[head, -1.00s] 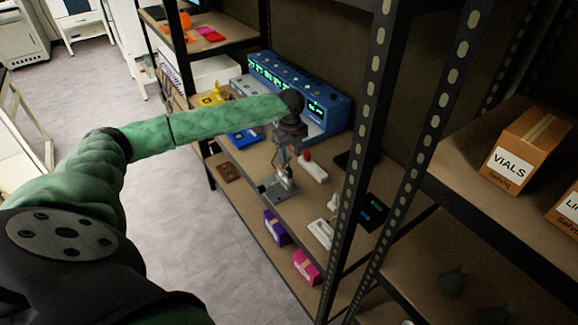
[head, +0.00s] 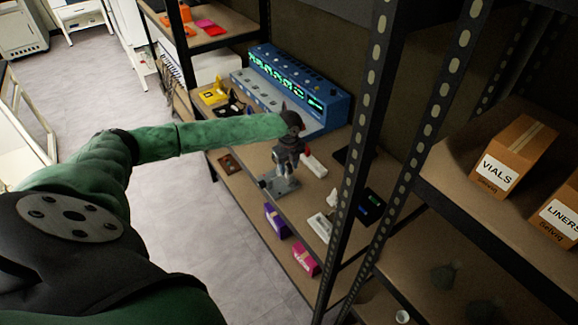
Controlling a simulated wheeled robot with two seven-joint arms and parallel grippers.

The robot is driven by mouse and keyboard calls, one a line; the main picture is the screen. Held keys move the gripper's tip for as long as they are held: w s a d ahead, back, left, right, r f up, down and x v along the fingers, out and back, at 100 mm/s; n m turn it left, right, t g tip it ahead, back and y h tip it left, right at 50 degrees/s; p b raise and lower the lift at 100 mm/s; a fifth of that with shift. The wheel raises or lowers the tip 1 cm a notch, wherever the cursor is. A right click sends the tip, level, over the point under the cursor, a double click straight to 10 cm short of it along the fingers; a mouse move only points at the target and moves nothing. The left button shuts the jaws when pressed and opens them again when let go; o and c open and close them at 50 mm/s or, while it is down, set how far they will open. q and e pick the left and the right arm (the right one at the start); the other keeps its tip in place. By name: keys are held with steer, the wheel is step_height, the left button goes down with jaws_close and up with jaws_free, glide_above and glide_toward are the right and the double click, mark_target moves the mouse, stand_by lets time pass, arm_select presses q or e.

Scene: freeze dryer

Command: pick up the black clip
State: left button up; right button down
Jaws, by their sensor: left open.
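My left arm reaches in from the left, and my left gripper (head: 285,168) hangs over the middle shelf, pointing down, open. It is over or just behind a small grey metal stand (head: 278,184); I cannot tell whether they touch. I cannot make out the black clip for certain; it is too small or hidden by the gripper. A small dark item (head: 236,106) lies farther back by the blue instrument, but I cannot tell what it is. My right gripper is not in view.
A long blue instrument (head: 297,85) with green displays stands behind the gripper. A white-and-red item (head: 315,166) lies just right of the gripper. A black upright (head: 355,150) stands to the right.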

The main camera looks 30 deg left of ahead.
mark_target(289, 165)
arm_select(q)
steer(key=shift+f, duration=0.1)
steer(key=shift+c, duration=0.2)
jaws_close()
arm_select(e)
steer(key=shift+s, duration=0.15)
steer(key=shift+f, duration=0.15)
